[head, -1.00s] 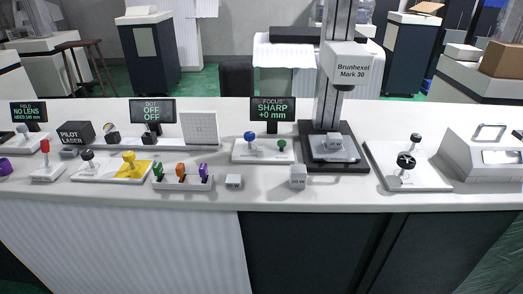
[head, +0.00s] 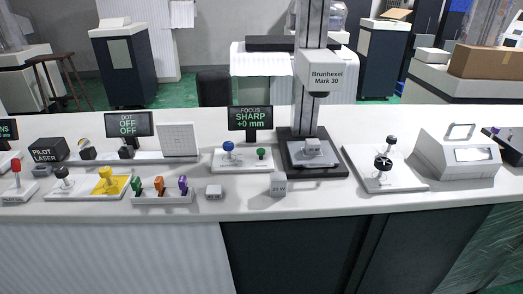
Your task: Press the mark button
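No label reading "mark" is legible, so I cannot tell which control is the mark button. A small panel (head: 243,168) below the FOCUS display carries a blue knob (head: 228,147) and a green knob (head: 261,153). To its right stands the Brunhexel Mark 30 machine (head: 325,75), its head above a dark base with a small grey block (head: 312,146) on it. A red-topped control (head: 16,167) stands at the far left, and a yellow control (head: 106,180) is right of it. Neither gripper is in view.
The FOCUS display (head: 250,119) reads SHARP +0 mm; the DOT display (head: 129,124) reads OFF. A rack (head: 162,198) holds green, orange and purple items. Two small blocks (head: 214,192) (head: 279,185) lie near the front edge. A plate with black knobs (head: 385,180) and a grey box (head: 458,155) stand right.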

